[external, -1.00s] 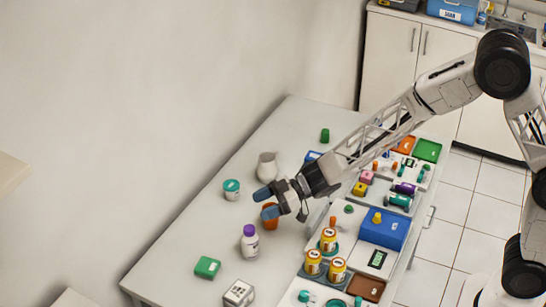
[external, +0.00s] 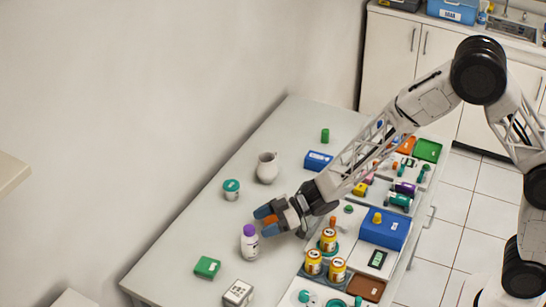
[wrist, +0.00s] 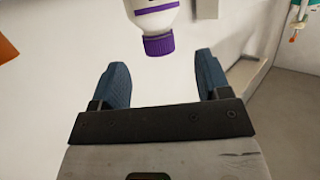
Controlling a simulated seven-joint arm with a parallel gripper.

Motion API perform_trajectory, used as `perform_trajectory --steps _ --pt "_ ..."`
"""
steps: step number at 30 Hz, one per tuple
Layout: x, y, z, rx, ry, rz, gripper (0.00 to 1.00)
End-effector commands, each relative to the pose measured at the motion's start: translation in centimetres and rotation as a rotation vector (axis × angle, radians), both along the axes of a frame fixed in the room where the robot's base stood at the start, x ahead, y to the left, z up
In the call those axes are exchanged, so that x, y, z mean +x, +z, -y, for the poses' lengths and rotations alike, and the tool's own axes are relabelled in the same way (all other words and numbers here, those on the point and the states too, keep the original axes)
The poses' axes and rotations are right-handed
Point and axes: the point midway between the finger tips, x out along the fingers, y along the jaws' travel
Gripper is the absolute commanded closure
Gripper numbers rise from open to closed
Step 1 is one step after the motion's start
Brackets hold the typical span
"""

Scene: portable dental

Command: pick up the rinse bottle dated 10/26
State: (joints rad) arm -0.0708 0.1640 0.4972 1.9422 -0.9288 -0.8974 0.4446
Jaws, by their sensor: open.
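A white bottle with a purple cap (external: 250,242) stands upright on the table in the external view. It also shows at the top middle of the wrist view (wrist: 155,10), cap towards me; no date is readable on it. My gripper (external: 266,221) is open and empty, just to the upper right of the bottle in the external view. In the wrist view the two blue fingers (wrist: 162,78) are spread apart, with the bottle's cap a little ahead of the gap between them. The bottle does not appear to be between the fingers.
An orange thing (wrist: 6,50) shows at the left edge of the wrist view, partly cut off. Orange-and-white jars (external: 337,269) stand to the lower right. A green box (external: 207,267), a teal-lidded jar (external: 231,190) and a white pitcher (external: 267,168) are spread around, with bare table between.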

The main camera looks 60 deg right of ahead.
Motion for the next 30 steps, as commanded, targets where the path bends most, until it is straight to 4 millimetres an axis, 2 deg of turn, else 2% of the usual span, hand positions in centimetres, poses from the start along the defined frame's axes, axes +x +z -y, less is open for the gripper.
perform_trajectory --steps 8,21,30 --pt "0.2 -0.1 -0.2 0.000 0.001 0.000 0.30" --pt "2.9 -1.2 -2.9 0.000 0.001 0.000 0.30" --pt "3.4 -1.4 -3.4 -0.001 0.000 0.001 0.30"
